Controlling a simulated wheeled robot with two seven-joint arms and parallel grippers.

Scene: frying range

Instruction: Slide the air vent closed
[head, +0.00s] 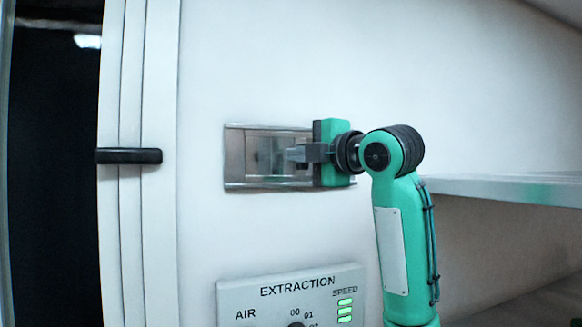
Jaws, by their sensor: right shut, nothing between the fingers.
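The air vent (235,158) is a metal-framed rectangular slot set in the white wall, with a greyish recessed panel inside the frame. My right gripper (292,154) is shut and empty in front of the vent's right half. Its green body hides the vent's right end, so I cannot tell how far the sliding part is open or whether the fingertips touch it. My left gripper is not in view.
An extraction control panel (250,295) with green speed lights is on the wall below the vent. A metal shelf (510,188) juts out at the right. A black handle (128,156) is on the white door edge at the left, beside a dark opening.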

